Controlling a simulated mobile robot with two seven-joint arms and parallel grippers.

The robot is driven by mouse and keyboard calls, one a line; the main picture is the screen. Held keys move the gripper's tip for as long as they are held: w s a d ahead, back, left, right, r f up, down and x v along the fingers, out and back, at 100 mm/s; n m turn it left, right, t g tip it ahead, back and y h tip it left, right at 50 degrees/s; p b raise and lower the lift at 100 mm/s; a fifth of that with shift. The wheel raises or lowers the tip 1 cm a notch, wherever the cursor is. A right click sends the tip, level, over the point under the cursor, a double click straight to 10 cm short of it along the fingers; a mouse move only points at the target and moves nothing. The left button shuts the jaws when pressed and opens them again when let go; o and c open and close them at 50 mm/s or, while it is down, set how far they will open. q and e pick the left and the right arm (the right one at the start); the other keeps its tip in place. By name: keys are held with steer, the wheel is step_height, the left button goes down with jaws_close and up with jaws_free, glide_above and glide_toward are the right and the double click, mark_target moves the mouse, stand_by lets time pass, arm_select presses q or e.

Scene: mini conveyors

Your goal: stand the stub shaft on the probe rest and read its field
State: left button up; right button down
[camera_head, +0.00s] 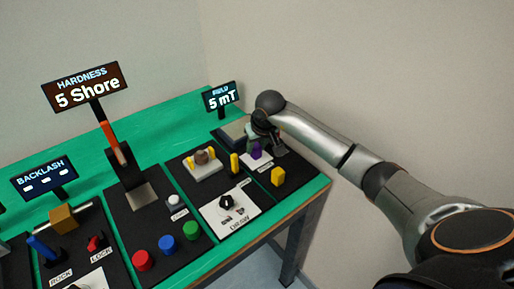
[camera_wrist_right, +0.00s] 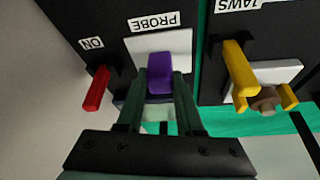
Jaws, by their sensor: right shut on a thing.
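My right gripper (camera_head: 262,146) is at the back right of the bench and is shut on an upright purple piece (camera_wrist_right: 160,74). I cannot tell whether that piece is the stub shaft. The purple piece also shows in the head view (camera_head: 256,154). It is at the white plate labelled PROBE (camera_wrist_right: 178,43); whether it touches the plate or is just above it, I cannot tell. A small display (camera_head: 221,97) behind reads 5 mT; its heading is blurred. My left gripper is not in view.
A red lever (camera_wrist_right: 97,88) marked ON is beside the plate. A yellow lever (camera_wrist_right: 240,74) and a brown round part (camera_wrist_right: 265,100) between yellow jaws are on the neighbouring JAWS panel. The HARDNESS display (camera_head: 84,88) reads 5 Shore.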

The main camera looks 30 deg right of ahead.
steer(key=shift+f, duration=0.15)
steer(key=c, duration=0.5)
jaws_free()
steer(key=shift+c, duration=0.2)
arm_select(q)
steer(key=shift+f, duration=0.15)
